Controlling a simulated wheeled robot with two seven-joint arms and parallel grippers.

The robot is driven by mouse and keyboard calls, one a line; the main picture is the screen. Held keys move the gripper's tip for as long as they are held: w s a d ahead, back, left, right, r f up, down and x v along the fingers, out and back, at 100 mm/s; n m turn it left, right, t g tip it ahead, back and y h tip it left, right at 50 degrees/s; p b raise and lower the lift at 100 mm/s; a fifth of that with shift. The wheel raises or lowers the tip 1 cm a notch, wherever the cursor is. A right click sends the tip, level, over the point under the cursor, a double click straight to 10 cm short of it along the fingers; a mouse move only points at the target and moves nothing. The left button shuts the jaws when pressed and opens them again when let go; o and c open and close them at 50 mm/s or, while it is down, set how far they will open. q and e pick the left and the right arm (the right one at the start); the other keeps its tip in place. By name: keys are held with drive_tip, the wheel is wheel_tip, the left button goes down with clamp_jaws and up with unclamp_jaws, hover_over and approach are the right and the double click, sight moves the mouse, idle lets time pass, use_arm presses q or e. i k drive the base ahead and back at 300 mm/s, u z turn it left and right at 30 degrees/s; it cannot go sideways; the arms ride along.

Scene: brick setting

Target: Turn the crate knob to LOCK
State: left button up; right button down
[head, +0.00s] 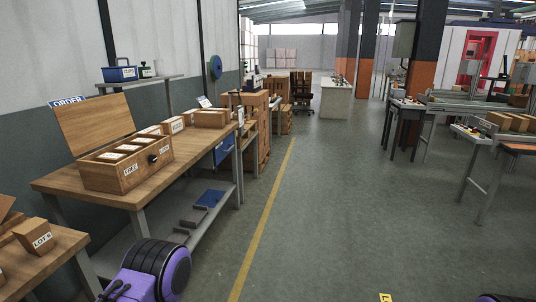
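A wooden crate (108,174) stands on the workbench at the left in the head view. Its lid (95,125) is raised at the back, and several pale blocks lie inside. A small dark knob (153,158) is on its front face, between a FREE label (130,169) at the left and a second label (165,149) at the right, too small to read surely. Which way the knob points is too small to tell. A purple and black part of my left arm shows at the bottom left, below and apart from the crate. Neither gripper's fingertips show.
The wooden workbench (75,187) holds more boxes behind the crate. A nearer table (45,262) at the lower left bears a small labelled box (36,235). A lower shelf (150,240) holds flat items. The floor (330,210) to the right is clear.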

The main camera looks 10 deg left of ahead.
sight(152, 159)
drive_tip(key=i, duration=4.8)
drive_tip(key=u, duration=3.9)
